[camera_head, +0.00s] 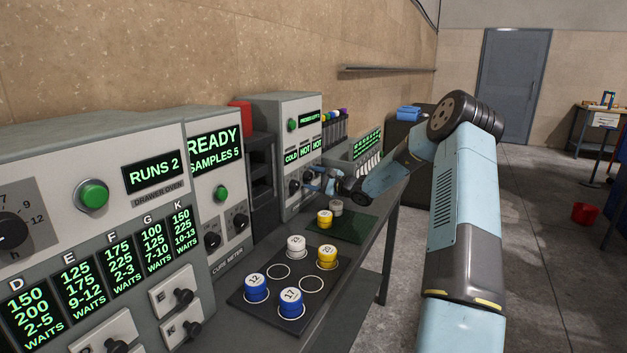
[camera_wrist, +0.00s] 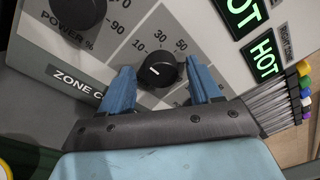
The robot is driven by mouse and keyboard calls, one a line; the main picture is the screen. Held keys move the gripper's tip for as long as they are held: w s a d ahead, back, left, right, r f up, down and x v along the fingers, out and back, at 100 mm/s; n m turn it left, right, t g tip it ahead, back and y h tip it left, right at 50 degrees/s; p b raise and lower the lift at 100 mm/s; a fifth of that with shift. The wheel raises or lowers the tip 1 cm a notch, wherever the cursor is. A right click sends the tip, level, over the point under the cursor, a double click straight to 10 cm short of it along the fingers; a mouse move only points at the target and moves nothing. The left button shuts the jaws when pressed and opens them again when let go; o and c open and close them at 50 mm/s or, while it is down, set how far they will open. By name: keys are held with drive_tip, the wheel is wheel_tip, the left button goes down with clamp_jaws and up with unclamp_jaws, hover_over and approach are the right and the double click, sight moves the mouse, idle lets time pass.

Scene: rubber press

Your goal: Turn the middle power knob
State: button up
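A small black round knob (camera_wrist: 159,70) with a pale mark sits between my gripper's two blue fingers in the wrist view, on a percent scale. My gripper (camera_wrist: 160,72) is open around it, with a visible gap at each side. A larger black knob marked POWER % (camera_wrist: 78,14) is at the upper left, beside a ZONE label that is partly hidden. In the head view my gripper (camera_head: 326,182) is at the front of the press panel (camera_head: 285,150), which shows COLD, HOT, HOT. A dark knob (camera_head: 294,187) shows left of it. I cannot tell which zone the knob between my fingers belongs to.
The cure meter (camera_head: 200,160) and drawer oven (camera_head: 80,170) stand at the left. A dark mat (camera_head: 255,291) with several numbered pots lies on the bench. A green mat (camera_head: 353,228) lies nearer the press. A rack of colored-capped tools (camera_head: 336,124) stands behind.

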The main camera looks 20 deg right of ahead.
drive_tip(key=c, duration=1)
drive_tip(key=shift+o, duration=0.2)
drive_tip(key=shift+f, duration=0.1)
